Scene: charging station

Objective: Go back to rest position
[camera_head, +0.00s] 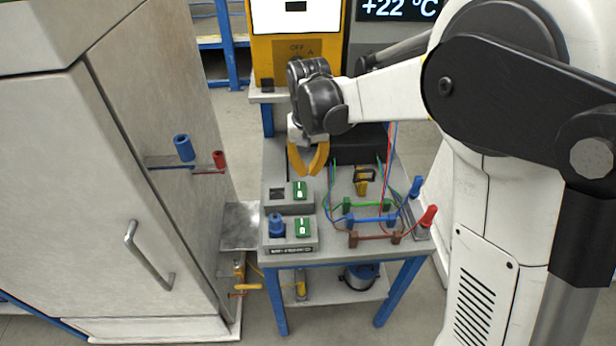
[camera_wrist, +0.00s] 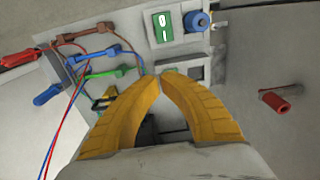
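My gripper (camera_head: 308,172) has yellow fingers and hangs above the back left of the small table (camera_head: 345,258) in the head view. In the wrist view, the fingers of my gripper (camera_wrist: 160,76) curve inward and their tips come close together. Nothing shows between the tips. Below the fingers in the head view are two grey switch boxes. The back box has a green switch (camera_head: 300,190), and the front box has a green switch (camera_head: 302,228) and a blue knob (camera_head: 276,226).
A white cabinet (camera_head: 90,200) with a handle stands at the left, with a blue plug (camera_head: 183,148) and a red plug (camera_head: 219,160) on its side. Coloured cables and bars, a blue plug (camera_head: 416,187) and a red plug (camera_head: 428,216) are on the table's right. A yellow machine (camera_head: 290,50) stands behind.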

